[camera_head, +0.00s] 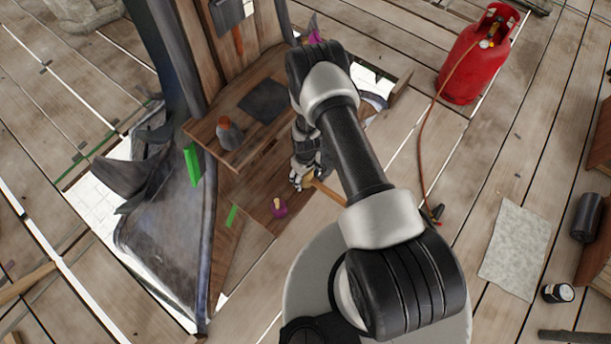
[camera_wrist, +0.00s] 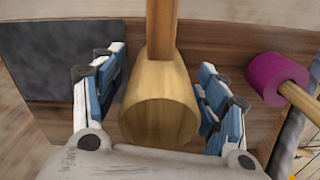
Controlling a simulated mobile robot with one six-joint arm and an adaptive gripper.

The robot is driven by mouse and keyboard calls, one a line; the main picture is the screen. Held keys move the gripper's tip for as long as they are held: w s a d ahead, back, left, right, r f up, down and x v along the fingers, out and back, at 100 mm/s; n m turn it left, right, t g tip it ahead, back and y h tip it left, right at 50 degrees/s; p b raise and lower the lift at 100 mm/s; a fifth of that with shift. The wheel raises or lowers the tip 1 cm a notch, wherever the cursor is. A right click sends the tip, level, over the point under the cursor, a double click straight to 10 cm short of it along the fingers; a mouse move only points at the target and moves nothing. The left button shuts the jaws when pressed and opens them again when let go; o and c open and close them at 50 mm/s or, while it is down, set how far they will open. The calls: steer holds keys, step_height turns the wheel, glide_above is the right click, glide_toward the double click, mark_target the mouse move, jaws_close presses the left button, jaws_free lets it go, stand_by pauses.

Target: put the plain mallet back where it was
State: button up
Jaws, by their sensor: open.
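The plain mallet, with a pale wooden head (camera_wrist: 160,112) and brown handle, lies between my gripper's fingers in the wrist view. Its handle (camera_head: 328,190) shows in the head view, sticking out to the right of my gripper (camera_head: 304,180). My gripper (camera_wrist: 160,95) is open, with blue-and-white fingers on either side of the mallet head. Whether either finger touches it is hard to tell. A second mallet with a purple head (camera_wrist: 272,80) lies to the right in the wrist view, and left of my gripper in the head view (camera_head: 279,210).
A wooden shelf (camera_head: 250,160) by the spire holds a dark slate (camera_head: 265,101) and a grey tool with an orange top (camera_head: 229,134). A red gas cylinder (camera_head: 475,60) with a hose stands at the upper right. White gaps show between the floor planks.

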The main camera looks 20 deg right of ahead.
step_height(320, 180, up, 12)
steer(key=p, duration=0.3)
steer(key=shift+f+p, duration=0.25)
steer(key=shift+p, duration=0.15)
steer(key=shift+s, duration=0.1)
